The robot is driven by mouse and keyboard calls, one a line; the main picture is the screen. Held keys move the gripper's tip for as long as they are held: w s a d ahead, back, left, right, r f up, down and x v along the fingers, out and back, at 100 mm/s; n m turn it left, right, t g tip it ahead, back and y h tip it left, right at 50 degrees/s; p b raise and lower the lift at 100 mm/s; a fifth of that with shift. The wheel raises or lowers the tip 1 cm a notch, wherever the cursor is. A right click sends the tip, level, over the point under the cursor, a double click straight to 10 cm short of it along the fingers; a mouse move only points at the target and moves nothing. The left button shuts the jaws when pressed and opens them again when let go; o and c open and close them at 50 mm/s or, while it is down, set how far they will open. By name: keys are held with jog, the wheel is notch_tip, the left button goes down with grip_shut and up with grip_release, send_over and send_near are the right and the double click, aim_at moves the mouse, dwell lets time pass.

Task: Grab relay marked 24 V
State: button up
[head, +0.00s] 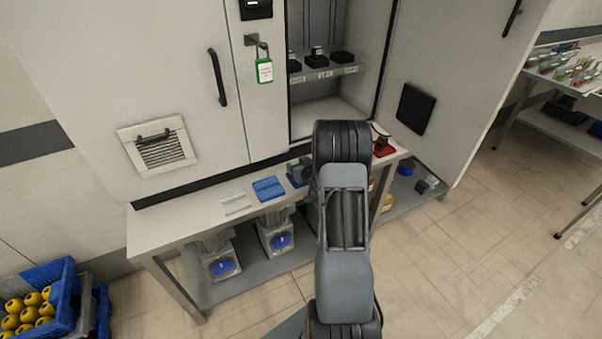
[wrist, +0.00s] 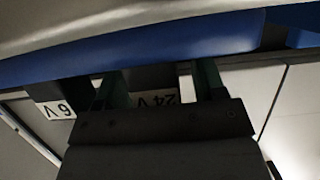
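In the wrist view my gripper (wrist: 162,82) is open, with its two greenish fingers spread. A dark block, apparently the relay marked 24 V (wrist: 152,78), sits between them, nearer the left finger. A gap shows on the right side. Its white 24 V label (wrist: 160,98) is partly hidden by the gripper's palm. Left of the fingers is another white label (wrist: 56,109) that seems to read 6 V. In the head view several black relays (head: 343,57) stand on a labelled cabinet shelf. My arm hides much of the area in front, and my gripper is not clear there.
A blue band (wrist: 140,50) crosses the wrist view close to the fingers. A bench (head: 160,235) before the cabinet holds a blue folded cloth (head: 268,188) and a red-based item (head: 384,150). The cabinet door (head: 440,60) stands open at right. A blue crate (head: 60,290) is at lower left.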

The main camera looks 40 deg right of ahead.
jog(key=c, duration=0.9)
